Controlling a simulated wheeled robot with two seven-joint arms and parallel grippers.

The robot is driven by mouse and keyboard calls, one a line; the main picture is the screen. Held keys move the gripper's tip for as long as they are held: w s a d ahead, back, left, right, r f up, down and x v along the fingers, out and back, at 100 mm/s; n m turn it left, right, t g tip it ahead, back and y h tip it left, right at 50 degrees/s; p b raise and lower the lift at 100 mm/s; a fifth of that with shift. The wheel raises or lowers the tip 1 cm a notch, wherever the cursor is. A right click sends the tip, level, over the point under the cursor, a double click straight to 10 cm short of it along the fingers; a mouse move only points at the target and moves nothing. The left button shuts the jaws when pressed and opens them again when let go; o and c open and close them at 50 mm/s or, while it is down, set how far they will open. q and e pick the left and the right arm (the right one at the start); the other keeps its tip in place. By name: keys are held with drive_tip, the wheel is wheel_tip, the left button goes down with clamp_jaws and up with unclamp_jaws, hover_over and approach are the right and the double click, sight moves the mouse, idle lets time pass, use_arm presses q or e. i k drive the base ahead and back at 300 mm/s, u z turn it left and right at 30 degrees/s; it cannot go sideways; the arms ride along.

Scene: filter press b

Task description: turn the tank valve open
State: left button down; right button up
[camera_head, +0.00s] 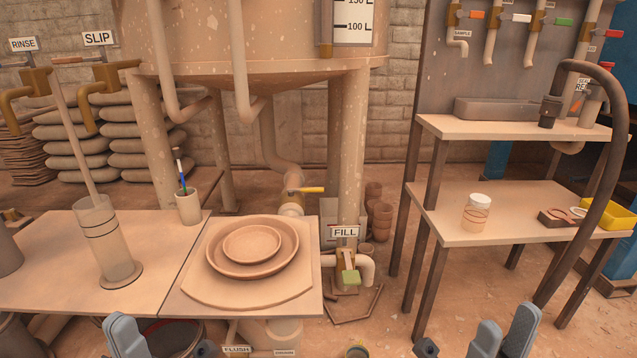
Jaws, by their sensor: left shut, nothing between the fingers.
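A large beige tank (215,40) stands on legs at the back. Beneath it, a pipe carries a valve with a yellow lever (306,190). The lever lies roughly level, pointing right. My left gripper (126,338) is shut and empty at the bottom left edge, far from both valves. My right gripper (503,335) is at the bottom right with its two fingers apart, nothing seen between them. Both grippers are cut off by the frame's lower edge.
A table with a board (240,292) and stacked plates (252,246) stands before the tank. A clear cylinder (104,240) and a cup (188,207) are left. A shelf (470,229) with a jar (476,213) and a curved hose (612,120) is right. Floor between is partly open.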

sight(306, 190)
drive_tip(key=z, duration=0.55)
drive_tip(key=k, duration=0.65)
drive_tip(key=z, duration=1)
drive_tip(key=i, duration=1.65)
drive_tip(key=u, duration=0.8)
drive_tip(key=i, duration=0.6)
drive_tip(key=u, duration=0.55)
